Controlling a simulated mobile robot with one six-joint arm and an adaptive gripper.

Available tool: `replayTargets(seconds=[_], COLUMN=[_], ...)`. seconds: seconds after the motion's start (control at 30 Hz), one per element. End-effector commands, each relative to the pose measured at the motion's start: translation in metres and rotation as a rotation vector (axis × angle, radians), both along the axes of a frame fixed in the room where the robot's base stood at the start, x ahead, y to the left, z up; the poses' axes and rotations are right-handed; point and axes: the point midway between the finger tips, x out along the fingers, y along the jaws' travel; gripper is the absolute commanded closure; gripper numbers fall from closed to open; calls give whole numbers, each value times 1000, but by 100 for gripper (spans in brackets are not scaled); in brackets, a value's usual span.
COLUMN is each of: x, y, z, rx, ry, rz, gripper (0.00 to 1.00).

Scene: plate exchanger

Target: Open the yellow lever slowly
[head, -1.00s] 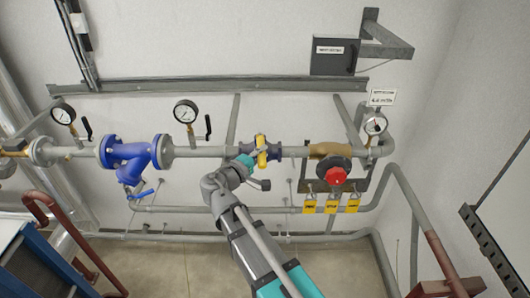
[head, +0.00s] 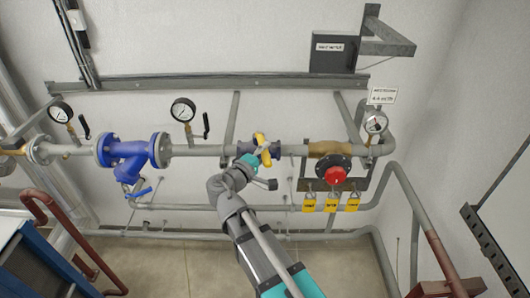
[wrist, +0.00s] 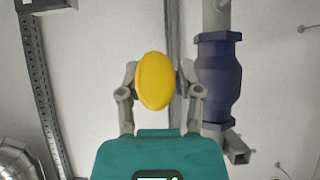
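The yellow lever (head: 262,150) sits on a dark blue valve in the middle of the horizontal grey pipe. In the head view it stands nearly upright, its lower end tilted a little right. In the wrist view the lever's rounded yellow end (wrist: 155,81) lies between the two grey fingers of my gripper (wrist: 158,75), close to the left one. The fingers are partly closed around it; their contact behind the yellow end is hidden. The dark blue valve body (wrist: 219,80) shows right of the fingers.
A blue strainer (head: 131,152) and gauges (head: 183,109) are on the pipe at left. A red knob (head: 335,176) with yellow tags (head: 331,201) below it is at right. A lower grey pipe (head: 200,208) runs beneath. A dark box (head: 333,53) hangs above.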

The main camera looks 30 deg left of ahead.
Motion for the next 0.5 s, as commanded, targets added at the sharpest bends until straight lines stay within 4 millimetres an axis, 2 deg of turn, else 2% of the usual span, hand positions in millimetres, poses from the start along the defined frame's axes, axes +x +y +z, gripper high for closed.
replayTargets(seconds=[0.5], x=[-4], y=[2], z=[0], rx=[0], ry=[0], rz=[5], gripper=[41])
